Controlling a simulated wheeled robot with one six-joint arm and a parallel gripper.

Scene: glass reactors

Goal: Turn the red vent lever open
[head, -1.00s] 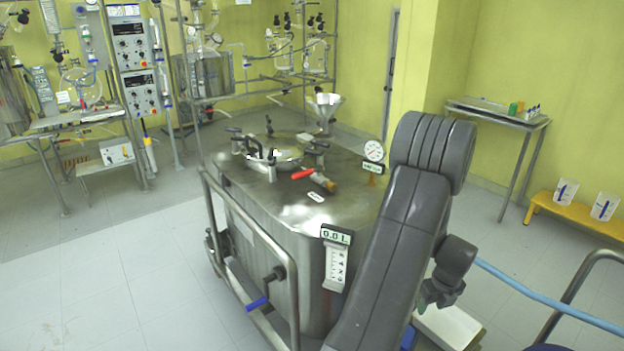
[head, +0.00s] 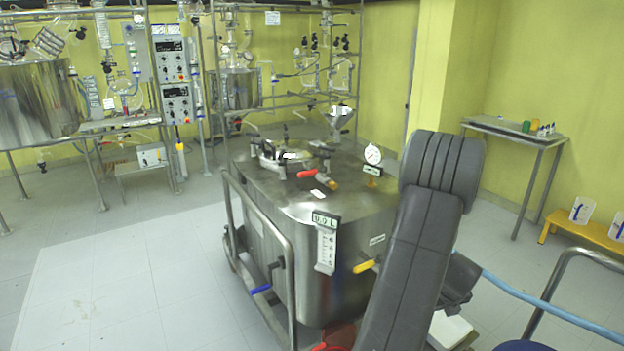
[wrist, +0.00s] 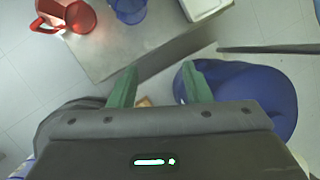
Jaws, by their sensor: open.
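The red vent lever (head: 307,174) sits on top of the steel reactor tank (head: 270,195), joined to a small brass-coloured fitting, and points to the left in the head view. It is not in the wrist view. My gripper (wrist: 160,82) shows two green fingers spread apart with nothing between them. It points down over the floor, beside a metal table and above a blue round thing.
A gauge (head: 373,155) and a funnel (head: 340,115) stand on the tank lid near the lever. A rail (head: 262,240) runs along the tank's left side. A red jug (wrist: 66,14), a blue cup (wrist: 129,8) and a white container sit on the metal table (wrist: 125,50).

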